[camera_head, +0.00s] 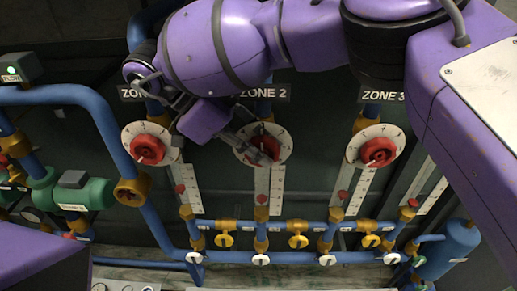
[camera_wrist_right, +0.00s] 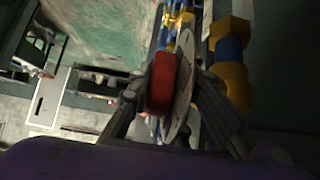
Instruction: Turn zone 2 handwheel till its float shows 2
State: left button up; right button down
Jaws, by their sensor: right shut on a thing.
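The zone 2 handwheel (camera_head: 270,146) is red and sits on a round white dial below the "ZONE 2" label (camera_head: 265,93). My right gripper (camera_head: 262,153) reaches it from the upper left and is shut on it, partly covering wheel and dial. In the right wrist view, the red wheel (camera_wrist_right: 162,82) is edge-on between the two fingers of the gripper (camera_wrist_right: 168,90), with the white dial (camera_wrist_right: 182,95) beside it. The zone 2 float (camera_head: 262,199) is a red marker on the white scale strip below the dial; its numbers are too small to read. My left gripper is out of view.
Similar red handwheels stand at left (camera_head: 148,149) and at zone 3 (camera_head: 378,152). Blue pipes with yellow valves (camera_head: 225,240) run below. A thick blue pipe (camera_head: 110,140) and green pump (camera_head: 85,190) are at left. My right arm hides much of the upper wall.

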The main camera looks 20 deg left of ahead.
jog(key=shift+h, duration=0.3)
jog(key=c, duration=1.9)
grip_release()
jog(key=v, duration=1.2)
jog(key=shift+s, duration=0.15)
